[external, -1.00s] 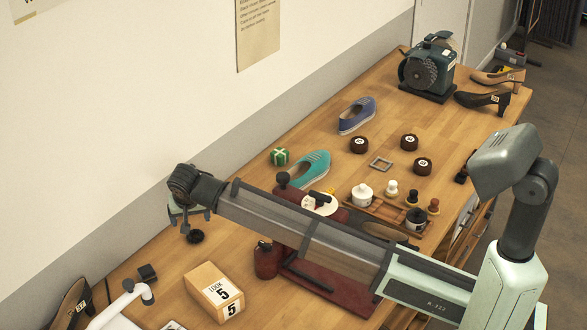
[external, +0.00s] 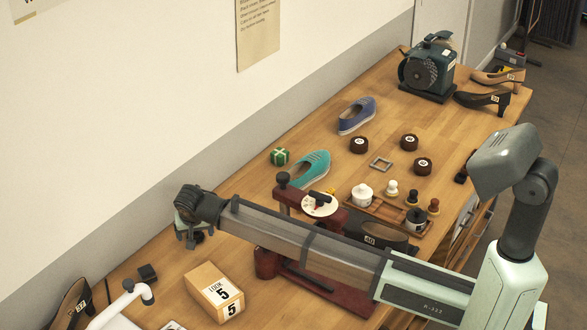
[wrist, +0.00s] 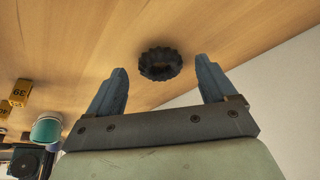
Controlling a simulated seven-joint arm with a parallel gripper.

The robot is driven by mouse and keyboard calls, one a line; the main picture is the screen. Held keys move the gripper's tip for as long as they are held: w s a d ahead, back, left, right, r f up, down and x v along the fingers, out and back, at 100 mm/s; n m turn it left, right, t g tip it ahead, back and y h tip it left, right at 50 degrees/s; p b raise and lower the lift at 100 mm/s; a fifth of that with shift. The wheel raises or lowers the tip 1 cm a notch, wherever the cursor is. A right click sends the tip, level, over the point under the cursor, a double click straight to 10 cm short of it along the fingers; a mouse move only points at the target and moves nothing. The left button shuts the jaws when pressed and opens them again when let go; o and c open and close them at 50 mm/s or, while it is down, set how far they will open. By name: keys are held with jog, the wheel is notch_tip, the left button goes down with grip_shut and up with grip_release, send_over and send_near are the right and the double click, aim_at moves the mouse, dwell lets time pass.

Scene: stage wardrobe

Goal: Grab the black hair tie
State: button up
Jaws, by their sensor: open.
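The black hair tie is a dark, scalloped ring. In the wrist view the hair tie (wrist: 145,67) lies on the wooden table between and slightly beyond my fingertips, with a gap on each side. My gripper (wrist: 161,67) is open and empty, with its two blue-grey fingers spread apart. In the external view my gripper (external: 189,241) hangs low over the left part of the table, close to the wall. I cannot tell the exact height of the fingertips above the table.
A dark red stand (external: 267,264) is beneath my arm. The wall (external: 120,150) runs close behind.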

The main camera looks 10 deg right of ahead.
jog(key=shift+w+f, duration=0.2)
jog(key=shift+f, duration=0.25)
jog(key=c, duration=1.1)
